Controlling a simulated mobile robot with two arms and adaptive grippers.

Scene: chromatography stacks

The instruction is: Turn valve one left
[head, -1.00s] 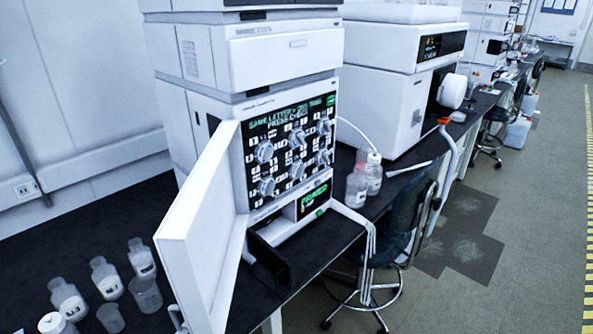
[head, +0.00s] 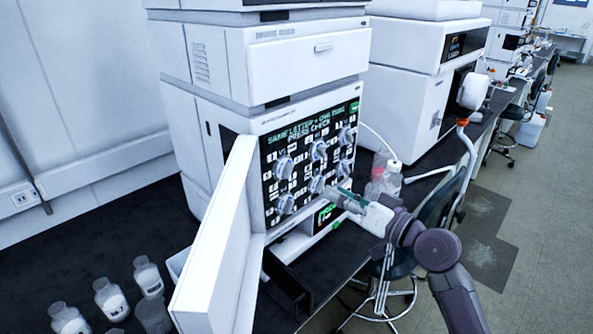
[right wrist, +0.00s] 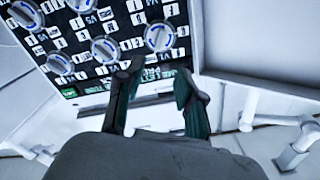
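The valve panel (head: 270,190) is black, with several round white knobs in two rows. The top row has a left knob (head: 284,167), a middle knob (head: 318,149) and a right knob (head: 345,136). The number labels are too small to tell which knob is valve one. My right gripper (head: 336,194) is in front of the panel's lower right part, close to the lower middle knob (head: 316,184). In the right wrist view my right gripper (right wrist: 160,70) is open and empty, with a knob (right wrist: 158,37) just beyond its fingertips. My left gripper is not in view.
A white door (head: 215,245) stands open at the panel's left edge. Bottles (head: 110,297) stand on the dark bench at lower left. More bottles (head: 385,180) stand right of the machine, behind my right arm. A chair (head: 440,210) is by the bench.

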